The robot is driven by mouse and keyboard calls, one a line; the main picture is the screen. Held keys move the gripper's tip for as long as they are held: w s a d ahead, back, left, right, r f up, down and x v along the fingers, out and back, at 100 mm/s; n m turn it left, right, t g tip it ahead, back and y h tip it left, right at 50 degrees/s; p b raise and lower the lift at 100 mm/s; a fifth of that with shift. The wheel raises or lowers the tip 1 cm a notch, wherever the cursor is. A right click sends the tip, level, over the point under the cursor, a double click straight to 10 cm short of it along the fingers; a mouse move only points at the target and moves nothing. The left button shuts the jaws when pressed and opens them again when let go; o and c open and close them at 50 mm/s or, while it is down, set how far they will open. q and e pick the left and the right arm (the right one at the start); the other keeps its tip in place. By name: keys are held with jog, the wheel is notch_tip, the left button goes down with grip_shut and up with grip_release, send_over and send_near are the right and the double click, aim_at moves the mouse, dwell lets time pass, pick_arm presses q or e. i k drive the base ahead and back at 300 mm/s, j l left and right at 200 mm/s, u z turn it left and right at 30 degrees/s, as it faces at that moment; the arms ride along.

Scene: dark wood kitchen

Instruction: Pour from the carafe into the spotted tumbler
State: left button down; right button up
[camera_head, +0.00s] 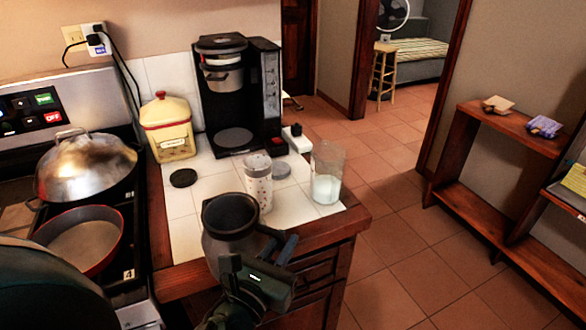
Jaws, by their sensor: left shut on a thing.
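The carafe (226,243) is a dark, round pot with a wide open mouth, near the counter's front edge. My left gripper (272,258) is shut on it at its handle side, at the lower right of the pot. The carafe looks roughly upright; its inside is dark and I cannot tell its contents. The spotted tumbler (258,185) is a pale cup with dark specks, standing upright on the white tiles just behind and right of the carafe. In this picture the carafe's rim overlaps near the tumbler's lower left. My right gripper is not in view.
A clear glass with white liquid (327,187) stands right of the tumbler near the counter's corner. A coffee maker (238,95), a yellow canister (168,128) and a black lid (183,178) are behind. A pan (82,243) and domed pot (85,165) sit on the stove.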

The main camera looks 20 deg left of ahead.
aim_at(258, 167)
jog(key=k, duration=0.55)
jog(key=k+u, duration=0.1)
jog(key=u, duration=0.85)
jog(key=l+u, duration=0.1)
jog(key=u, duration=0.25)
jog(key=i+l+u, duration=0.15)
jog(key=u, duration=0.2)
jog(key=i+l, duration=0.1)
jog(key=l, duration=0.3)
jog(key=i+l, duration=0.1)
jog(key=l, duration=0.25)
jog(key=i+l, duration=0.1)
jog(key=l, duration=0.3)
jog(key=i+l, duration=0.1)
jog(key=l, duration=0.25)
